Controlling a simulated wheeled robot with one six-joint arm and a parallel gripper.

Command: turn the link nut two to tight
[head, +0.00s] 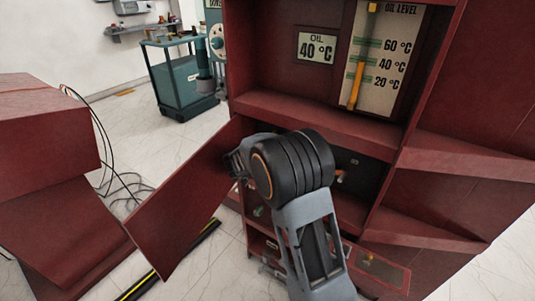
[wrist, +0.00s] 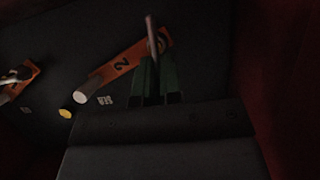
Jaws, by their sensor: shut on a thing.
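In the dim wrist view, an orange link (wrist: 125,65) marked "2" lies slantwise on a dark panel. Its upper right end meets a thin upright rod (wrist: 151,32), which appears to be the handle of link nut two. My gripper (wrist: 155,75) has its green fingers closed around the lower part of this rod. The nut's body is mostly hidden behind the fingers and rod. How tight it sits cannot be told. In the head view, my wrist covers most of my gripper (head: 238,162), which is inside the opening of the red cabinet.
A second orange link (wrist: 18,82) lies at the left of the wrist view. A pale round post (wrist: 82,97) and a yellow knob (wrist: 65,113) are near link two. The red cabinet (head: 325,125) surrounds my arm, with an open red door (head: 185,200) to the left.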

